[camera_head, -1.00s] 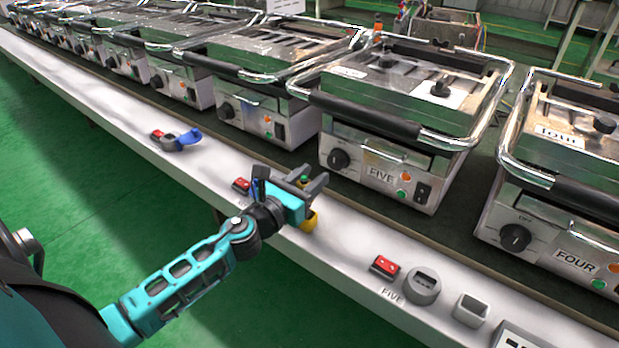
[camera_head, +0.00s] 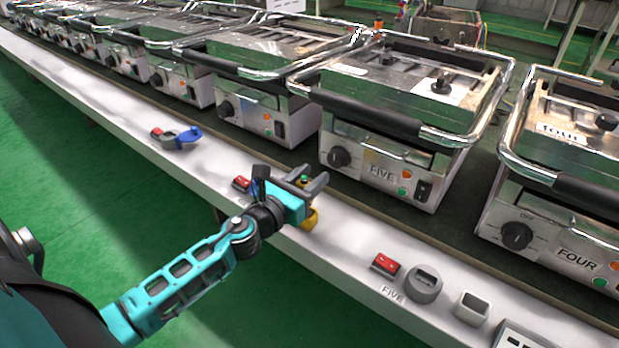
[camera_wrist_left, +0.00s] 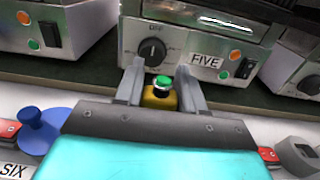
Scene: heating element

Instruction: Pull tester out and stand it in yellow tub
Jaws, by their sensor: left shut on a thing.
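My left gripper (camera_head: 308,185) is shut on a small green-topped piece (camera_head: 303,181), which looks like the tester, above the front of the bench. In the left wrist view, the green top (camera_wrist_left: 162,82) with a dark collar stands upright between the fingers (camera_wrist_left: 161,88). A yellow body (camera_wrist_left: 159,99) shows right under it. In the head view a yellow piece (camera_head: 309,219), perhaps the tub, shows just below the gripper. The gripper hides most of it, and I cannot tell whether the green-topped piece sits in it. My right gripper is not in view.
The grill marked FIVE (camera_head: 385,165) stands close behind the gripper, grill FOUR (camera_head: 560,225) to its right. On the white ledge are a red block (camera_head: 385,265), a grey slotted holder (camera_head: 425,284), a square grey cup (camera_head: 472,308) and a blue-and-grey piece (camera_head: 180,139).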

